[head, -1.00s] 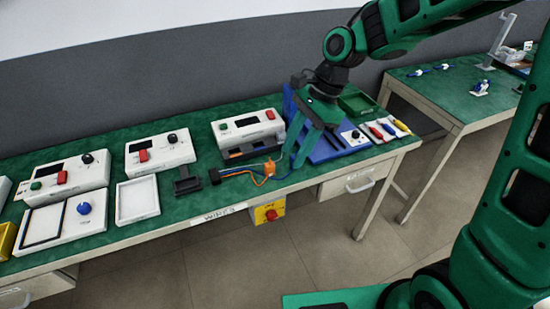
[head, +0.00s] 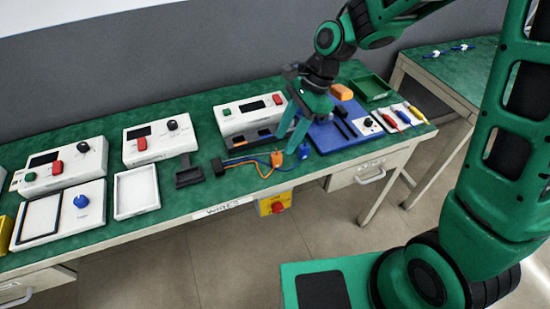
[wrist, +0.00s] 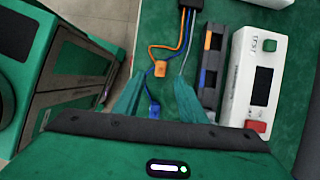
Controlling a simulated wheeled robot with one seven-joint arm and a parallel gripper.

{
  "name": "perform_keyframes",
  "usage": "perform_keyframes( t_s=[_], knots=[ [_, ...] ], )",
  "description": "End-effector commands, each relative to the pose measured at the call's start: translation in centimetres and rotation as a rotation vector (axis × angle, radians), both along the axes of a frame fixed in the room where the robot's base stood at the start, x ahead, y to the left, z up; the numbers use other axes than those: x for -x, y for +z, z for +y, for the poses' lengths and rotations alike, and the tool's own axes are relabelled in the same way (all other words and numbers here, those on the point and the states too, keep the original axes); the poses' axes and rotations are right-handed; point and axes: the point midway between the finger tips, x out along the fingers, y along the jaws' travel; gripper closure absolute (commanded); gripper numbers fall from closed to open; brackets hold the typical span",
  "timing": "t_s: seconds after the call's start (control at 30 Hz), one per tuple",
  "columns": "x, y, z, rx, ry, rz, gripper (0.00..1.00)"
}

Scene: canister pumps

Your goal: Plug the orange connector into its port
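The orange connector (head: 277,158) lies on the green bench at the end of an orange wire. It also shows in the wrist view (wrist: 160,69). A dark port block (head: 252,140) stands behind it, against a white control box; in the wrist view the block (wrist: 210,62) has an orange port (wrist: 213,42) and a blue port (wrist: 208,78). A blue connector (head: 304,151) lies to the right of the orange one. My gripper (head: 288,143) is open and empty above the bench. In the wrist view the orange connector appears between the fingertips (wrist: 160,78), not gripped.
A black wire holder (head: 218,167) lies left of the connectors. The white control box (head: 250,112) stands behind the port block. A blue tray (head: 330,138) with tools is on the right, with a green bin (head: 371,88) behind. The bench's front edge is close to the connectors.

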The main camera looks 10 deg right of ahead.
Motion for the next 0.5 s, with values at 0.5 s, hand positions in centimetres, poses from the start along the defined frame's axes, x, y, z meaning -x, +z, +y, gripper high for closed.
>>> perform_keyframes(
  t_s=[0.5],
  knots=[
    [0.5,-4.7,2.2,0.000,-0.003,0.001,0.62]
  ],
)
